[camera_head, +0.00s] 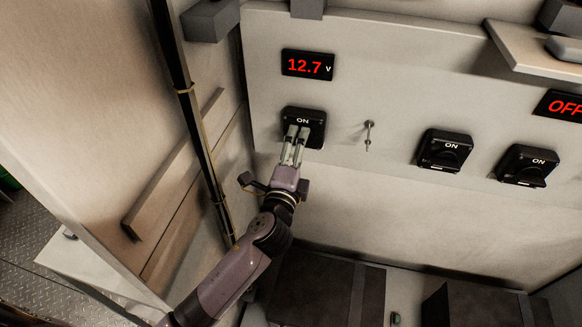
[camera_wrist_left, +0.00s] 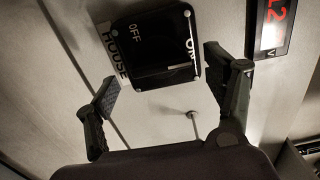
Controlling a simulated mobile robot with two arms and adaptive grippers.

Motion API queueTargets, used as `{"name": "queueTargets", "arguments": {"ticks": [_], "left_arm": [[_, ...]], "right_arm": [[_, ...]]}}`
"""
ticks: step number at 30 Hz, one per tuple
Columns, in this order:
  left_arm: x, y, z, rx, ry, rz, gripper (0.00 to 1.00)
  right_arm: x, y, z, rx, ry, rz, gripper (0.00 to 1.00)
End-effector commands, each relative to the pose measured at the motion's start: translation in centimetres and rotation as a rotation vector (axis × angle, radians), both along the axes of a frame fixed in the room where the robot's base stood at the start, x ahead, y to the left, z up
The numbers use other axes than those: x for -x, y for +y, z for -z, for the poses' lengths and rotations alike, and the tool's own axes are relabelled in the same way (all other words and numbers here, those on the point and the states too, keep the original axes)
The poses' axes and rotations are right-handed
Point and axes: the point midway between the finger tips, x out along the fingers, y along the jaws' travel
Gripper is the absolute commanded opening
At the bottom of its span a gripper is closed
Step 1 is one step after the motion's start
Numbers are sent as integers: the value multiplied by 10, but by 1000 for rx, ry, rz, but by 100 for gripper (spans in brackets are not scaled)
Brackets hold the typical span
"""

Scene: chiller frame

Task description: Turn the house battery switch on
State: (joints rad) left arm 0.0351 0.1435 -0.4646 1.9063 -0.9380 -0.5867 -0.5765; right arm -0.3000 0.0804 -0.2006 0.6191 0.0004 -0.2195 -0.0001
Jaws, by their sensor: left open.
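The house battery switch (camera_head: 313,115) is a black square unit on the pale panel, with ON at its top. In the left wrist view the switch (camera_wrist_left: 157,45) carries a HOUSE label, with OFF and ON on its face; its dark knob's setting is unclear. My left gripper (camera_head: 295,137) reaches up to the switch, its fingers overlapping the lower part of it. In the wrist view the left gripper (camera_wrist_left: 163,70) has its fingers spread apart, one to either side below the switch, with nothing between them. My right gripper is not in view.
A red display (camera_head: 307,65) reads 12.7 V above the switch. A small metal toggle (camera_head: 369,134) sits to the right, then two more black switches (camera_head: 445,151) (camera_head: 527,166). Another display (camera_head: 560,106) reads OFF. A dark pole (camera_head: 188,110) and side wall stand left.

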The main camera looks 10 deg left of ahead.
Motion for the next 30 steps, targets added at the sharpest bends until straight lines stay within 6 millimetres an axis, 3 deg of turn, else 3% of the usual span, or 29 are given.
{"name": "queueTargets", "arguments": {"ticks": [6,13,19,30], "left_arm": [[49,0,2,2,5,0,77],[85,0,1,1,3,1,77],[98,0,0,0,1,0,77],[98,0,0,0,0,1,77]], "right_arm": [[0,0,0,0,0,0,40],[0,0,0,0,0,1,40],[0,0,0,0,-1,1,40],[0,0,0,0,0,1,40]]}}
